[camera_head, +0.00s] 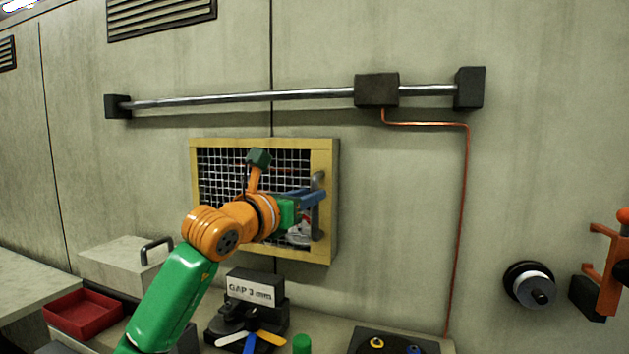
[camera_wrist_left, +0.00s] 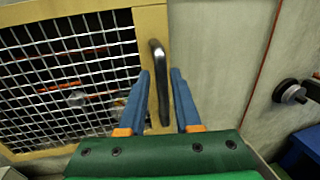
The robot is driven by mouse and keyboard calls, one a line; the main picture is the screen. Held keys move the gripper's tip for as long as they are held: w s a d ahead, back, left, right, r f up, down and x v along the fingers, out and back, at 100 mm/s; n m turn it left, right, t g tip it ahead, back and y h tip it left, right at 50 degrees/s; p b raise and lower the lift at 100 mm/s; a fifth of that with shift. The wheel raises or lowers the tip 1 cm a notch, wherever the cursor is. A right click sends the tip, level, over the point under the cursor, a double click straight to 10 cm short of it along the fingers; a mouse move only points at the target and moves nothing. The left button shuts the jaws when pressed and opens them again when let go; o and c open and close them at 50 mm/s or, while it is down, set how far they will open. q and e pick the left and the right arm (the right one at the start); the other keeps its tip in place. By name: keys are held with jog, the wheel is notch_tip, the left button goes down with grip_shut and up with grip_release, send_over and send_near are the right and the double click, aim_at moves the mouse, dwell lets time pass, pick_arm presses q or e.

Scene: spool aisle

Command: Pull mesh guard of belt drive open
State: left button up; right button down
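The mesh guard (camera_head: 222,173) is a wire grid in a yellow frame on the wall; it looks shut. A grey vertical bar handle (camera_head: 319,181) sits on its right side. In the left wrist view the guard's mesh (camera_wrist_left: 62,85) fills the left, with the handle (camera_wrist_left: 157,62) near the middle. My left gripper (camera_head: 312,196) is at the handle. Its blue fingers (camera_wrist_left: 161,75) are apart, one on each side of the handle's lower part. The left finger is close to the bar; I cannot tell if it touches. My right gripper is not in view.
A metal rail (camera_head: 250,97) with a dark block (camera_head: 376,91) runs above the guard. An orange pipe (camera_head: 463,220) descends at right. Below are a "GAP 3 mm" sign (camera_head: 250,291), a red tray (camera_head: 84,314) and a grey box (camera_head: 118,262). Wall right of the guard is clear up to the pipe.

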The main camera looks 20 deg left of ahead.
aim_at(316, 232)
pick_arm(q)
jog(key=w, duration=0.2)
jog(key=d, duration=0.1)
jog(key=shift+w+f, duration=0.35)
jog(key=shift+w, duration=0.05)
jog(key=shift+s+a+r, duration=0.1)
jog(key=shift+s+a, duration=0.05)
jog(key=shift+s, duration=0.1)
grip_shut()
dwell(0.6)
